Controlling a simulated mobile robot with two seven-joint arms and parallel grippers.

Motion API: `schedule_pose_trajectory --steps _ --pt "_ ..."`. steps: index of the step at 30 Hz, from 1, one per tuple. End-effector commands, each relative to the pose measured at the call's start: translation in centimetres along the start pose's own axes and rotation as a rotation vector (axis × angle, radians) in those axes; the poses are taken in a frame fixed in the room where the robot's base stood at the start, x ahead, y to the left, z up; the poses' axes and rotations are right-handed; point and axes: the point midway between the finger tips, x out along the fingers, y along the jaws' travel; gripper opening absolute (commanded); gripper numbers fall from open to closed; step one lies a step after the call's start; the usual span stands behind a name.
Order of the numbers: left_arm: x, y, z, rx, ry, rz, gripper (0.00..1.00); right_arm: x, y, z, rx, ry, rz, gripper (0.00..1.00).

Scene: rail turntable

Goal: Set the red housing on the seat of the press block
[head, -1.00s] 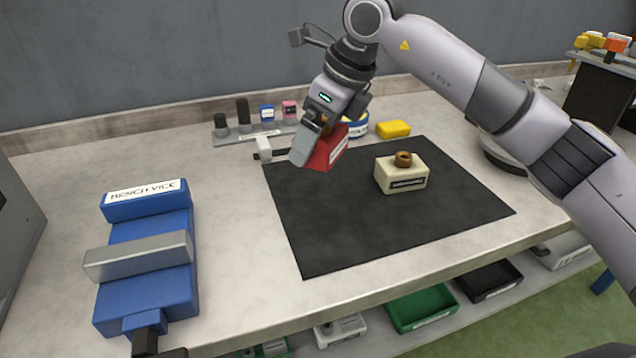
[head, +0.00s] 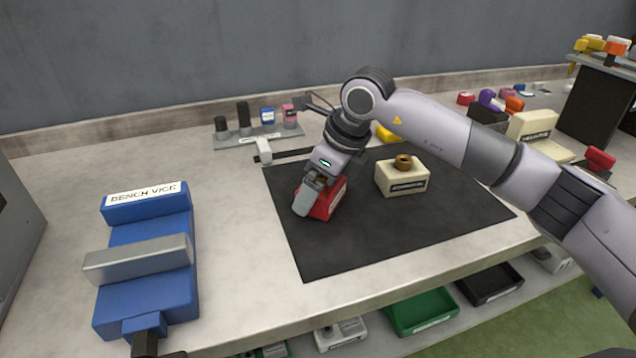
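The red housing (head: 325,207) is a small red block with a white label, over the left part of the black mat. My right gripper (head: 308,194) reaches down onto it from above and is shut on it, hiding much of its top. I cannot tell whether its underside touches the mat. A cream block (head: 402,180) with a dark label and a brown ring (head: 403,162) on top stands to the right of the housing, apart from it. It may be the press block; its label is too small to read. My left gripper is not in view.
The black mat (head: 400,235) is clear at the front and right. A blue bench vice (head: 150,235) stands at the left. A rack (head: 255,138) of small parts and a yellow block (head: 386,133) lie behind. Bins, including a green one (head: 422,312), sit below the table's front edge.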

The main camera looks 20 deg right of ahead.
Motion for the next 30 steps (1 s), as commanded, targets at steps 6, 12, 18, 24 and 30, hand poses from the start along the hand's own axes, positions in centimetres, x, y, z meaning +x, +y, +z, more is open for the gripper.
schedule_pose_trajectory --steps 6,12,18,24,30 --pt "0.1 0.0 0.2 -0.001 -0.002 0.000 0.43 0.2 0.0 -0.1 0.000 0.000 0.000 1.00" --pt "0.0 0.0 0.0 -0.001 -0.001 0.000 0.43 0.0 0.0 0.0 0.000 0.000 0.000 1.00" --pt "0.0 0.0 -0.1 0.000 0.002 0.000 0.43 -2.6 -0.1 0.1 -0.002 -0.004 -0.003 1.00" --pt "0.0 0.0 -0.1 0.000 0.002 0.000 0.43 -7.1 -0.1 0.1 0.000 -0.004 -0.003 1.00" --pt "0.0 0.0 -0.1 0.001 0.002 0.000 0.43 -10.5 0.0 0.1 -0.001 -0.002 -0.001 1.00"
